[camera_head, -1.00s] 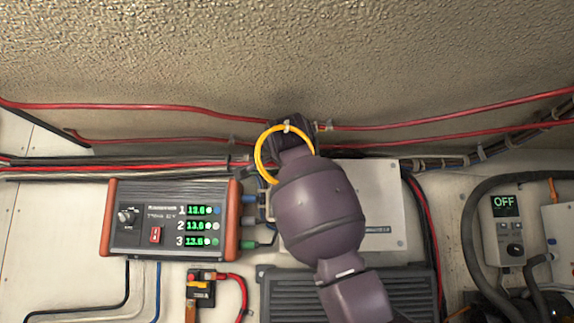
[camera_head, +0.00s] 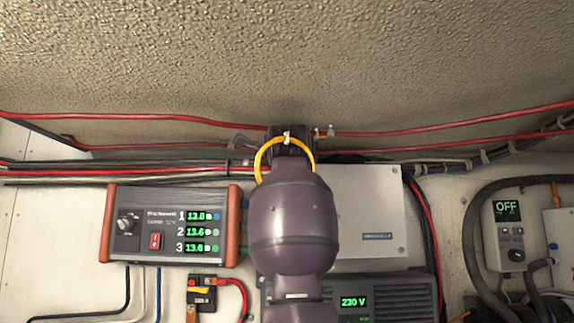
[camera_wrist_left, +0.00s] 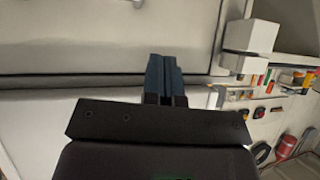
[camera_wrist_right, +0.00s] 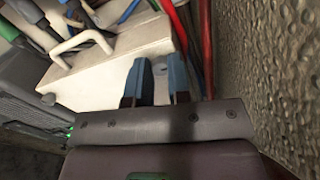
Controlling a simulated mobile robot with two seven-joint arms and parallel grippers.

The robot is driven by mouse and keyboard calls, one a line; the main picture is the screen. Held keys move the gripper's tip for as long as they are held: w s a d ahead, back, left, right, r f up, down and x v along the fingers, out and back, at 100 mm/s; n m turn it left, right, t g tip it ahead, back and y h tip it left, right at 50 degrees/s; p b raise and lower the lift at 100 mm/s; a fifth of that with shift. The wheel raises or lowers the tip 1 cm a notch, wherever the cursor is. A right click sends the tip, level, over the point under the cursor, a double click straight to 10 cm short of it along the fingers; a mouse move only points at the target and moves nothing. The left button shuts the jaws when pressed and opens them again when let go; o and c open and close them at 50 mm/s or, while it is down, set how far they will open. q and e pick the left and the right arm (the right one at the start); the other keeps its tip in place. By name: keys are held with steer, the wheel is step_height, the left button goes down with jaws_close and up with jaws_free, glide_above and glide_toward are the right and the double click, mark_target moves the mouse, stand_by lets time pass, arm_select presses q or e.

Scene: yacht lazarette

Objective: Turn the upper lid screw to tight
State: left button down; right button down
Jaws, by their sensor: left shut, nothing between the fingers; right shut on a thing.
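The white box lid (camera_head: 370,215) is on the wall behind my right arm. My right gripper's fingers are hidden behind my wrist in the head view. In the right wrist view my right gripper (camera_wrist_right: 159,64) reaches down to the lid (camera_wrist_right: 105,72), near the end of a white handle (camera_wrist_right: 85,45). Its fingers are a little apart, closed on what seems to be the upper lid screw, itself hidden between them. My left gripper (camera_wrist_left: 162,60) is shut and empty, seen only in the left wrist view.
A meter box (camera_head: 170,225) with several green readouts is left of the lid. A grey unit (camera_head: 385,300) reading 230 V sits below. Red cables (camera_head: 430,133) run above. A controller reading OFF (camera_head: 507,230) is at right, near a thick black hose.

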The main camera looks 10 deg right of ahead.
arm_select(q)
steer(key=shift+s, duration=0.1)
arm_select(e)
steer(key=shift+m, duration=0.5)
arm_select(q)
steer(key=shift+r, duration=0.15)
arm_select(e)
steer(key=c, duration=1.1)
jaws_free()
steer(key=shift+o, duration=0.2)
steer(key=shift+s, duration=0.1)
arm_select(q)
steer(key=f+b, duration=0.1)
steer(key=w+b, duration=0.1)
steer(key=shift+w+d+f+b, duration=0.1)
steer(key=shift+d+f+b, duration=0.05)
steer(key=shift+f+b, duration=0.25)
arm_select(e)
steer(key=s+a, duration=0.2)
steer(key=s, duration=0.8)
steer(key=shift+s, duration=0.2)
arm_select(q)
steer(key=shift+r, duration=0.1)
